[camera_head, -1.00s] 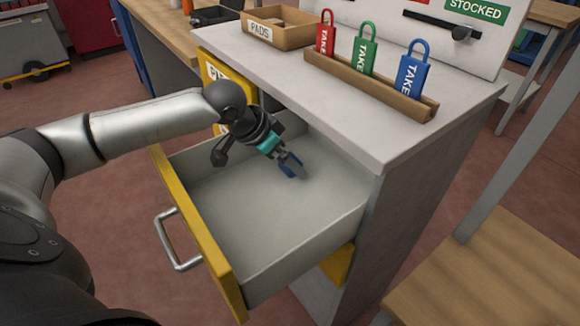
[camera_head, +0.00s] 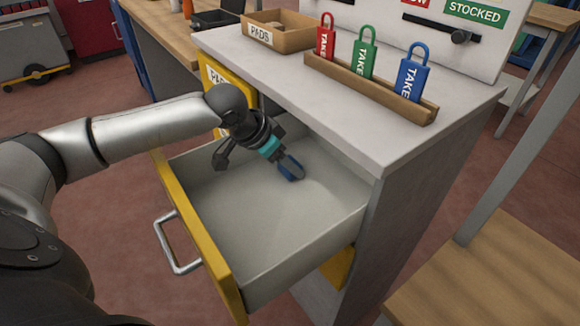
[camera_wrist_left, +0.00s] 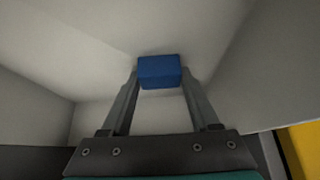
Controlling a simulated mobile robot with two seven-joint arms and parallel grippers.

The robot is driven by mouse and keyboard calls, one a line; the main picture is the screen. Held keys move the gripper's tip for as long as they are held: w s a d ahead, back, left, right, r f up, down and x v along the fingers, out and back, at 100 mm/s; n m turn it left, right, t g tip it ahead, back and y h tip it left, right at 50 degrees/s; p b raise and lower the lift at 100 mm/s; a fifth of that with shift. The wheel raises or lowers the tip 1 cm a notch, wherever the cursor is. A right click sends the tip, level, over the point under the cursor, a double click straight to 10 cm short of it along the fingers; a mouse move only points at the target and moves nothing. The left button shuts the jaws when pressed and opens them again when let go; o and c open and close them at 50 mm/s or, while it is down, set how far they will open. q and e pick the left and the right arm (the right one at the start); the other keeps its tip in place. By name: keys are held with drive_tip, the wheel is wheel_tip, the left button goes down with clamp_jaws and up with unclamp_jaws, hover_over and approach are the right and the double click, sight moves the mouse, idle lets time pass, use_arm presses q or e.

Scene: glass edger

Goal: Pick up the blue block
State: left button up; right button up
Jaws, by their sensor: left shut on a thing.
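The blue block (camera_head: 291,170) is inside the open drawer (camera_head: 253,283), at the fingertips of my left gripper (camera_head: 287,165). In the left wrist view the blue block (camera_wrist_left: 159,72) sits between the two finger ends of my left gripper (camera_wrist_left: 160,83), which touch its sides. The gripper is shut on it. I cannot tell from the frames whether the block touches the drawer floor. The rest of the drawer is empty. My right gripper is not in view.
The drawer has a yellow front and a metal handle (camera_head: 176,246). Above it, the cabinet top (camera_head: 345,128) overhangs the drawer's back.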

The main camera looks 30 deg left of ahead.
use_arm(q)
drive_tip(key=shift+c, duration=1.2)
